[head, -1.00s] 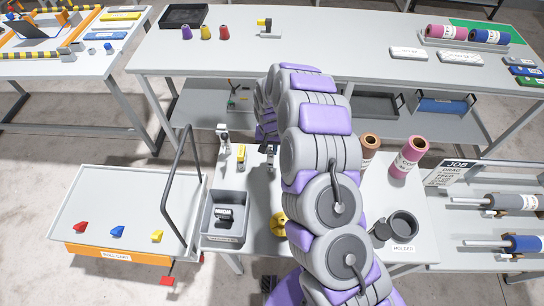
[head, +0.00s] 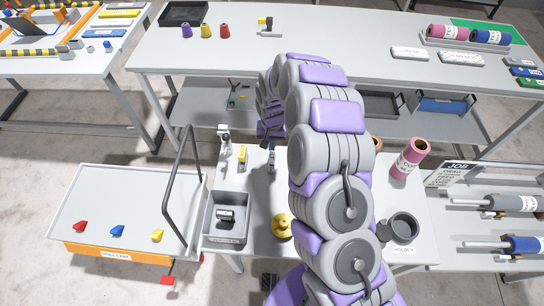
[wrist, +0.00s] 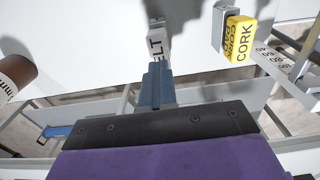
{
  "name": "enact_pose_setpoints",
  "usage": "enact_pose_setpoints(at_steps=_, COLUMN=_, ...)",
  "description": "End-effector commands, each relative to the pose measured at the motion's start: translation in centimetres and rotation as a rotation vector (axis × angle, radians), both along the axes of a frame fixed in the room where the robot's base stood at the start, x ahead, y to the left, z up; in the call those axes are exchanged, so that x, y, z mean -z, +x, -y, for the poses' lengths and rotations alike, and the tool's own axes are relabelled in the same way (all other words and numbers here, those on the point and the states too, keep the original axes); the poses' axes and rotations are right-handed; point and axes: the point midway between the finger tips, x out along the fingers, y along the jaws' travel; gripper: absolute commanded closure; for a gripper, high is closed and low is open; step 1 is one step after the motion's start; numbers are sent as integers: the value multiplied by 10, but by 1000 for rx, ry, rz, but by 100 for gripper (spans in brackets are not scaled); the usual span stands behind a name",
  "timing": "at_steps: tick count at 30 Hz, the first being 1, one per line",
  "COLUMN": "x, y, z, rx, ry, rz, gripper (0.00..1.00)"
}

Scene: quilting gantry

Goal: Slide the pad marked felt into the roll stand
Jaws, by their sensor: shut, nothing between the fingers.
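In the wrist view the felt pad (wrist: 159,45), a small block with a white label reading "LT", lies straight beyond my gripper (wrist: 156,70). My blue-grey fingers are shut and empty, with their tips close to the pad; I cannot tell whether they touch. The yellow cork pad (wrist: 238,40) is to the right of it. In the head view the cork pad (head: 242,155) and a narrow block, likely the felt pad (head: 271,161), are on the near table; my arm hides much of my gripper. I cannot tell for sure which rack is the roll stand.
A grey bin (head: 227,217), a yellow knobbed piece (head: 282,226), a dark holder cup (head: 403,226) and a pink roll (head: 410,159) stand on the near table (head: 256,180). Rolls on pegs (head: 512,203) are at right. A roll cart (head: 110,205) is at left.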

Motion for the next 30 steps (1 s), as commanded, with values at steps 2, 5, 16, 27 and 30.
enact_pose_setpoints(at_steps=2, x=-3, y=0, z=0, rx=0, ry=1, rz=1, gripper=100)
enact_pose_setpoints(at_steps=5, x=-4, y=1, z=0, rx=0, ry=1, rz=2, gripper=100)
enact_pose_setpoints(at_steps=16, x=-6, y=1, z=2, rx=0, ry=3, rz=3, gripper=100)
enact_pose_setpoints(at_steps=27, x=-17, y=2, z=0, rx=0, ry=2, rz=5, gripper=100)
enact_pose_setpoints(at_steps=30, x=-21, y=2, z=0, rx=0, ry=2, rz=5, gripper=100)
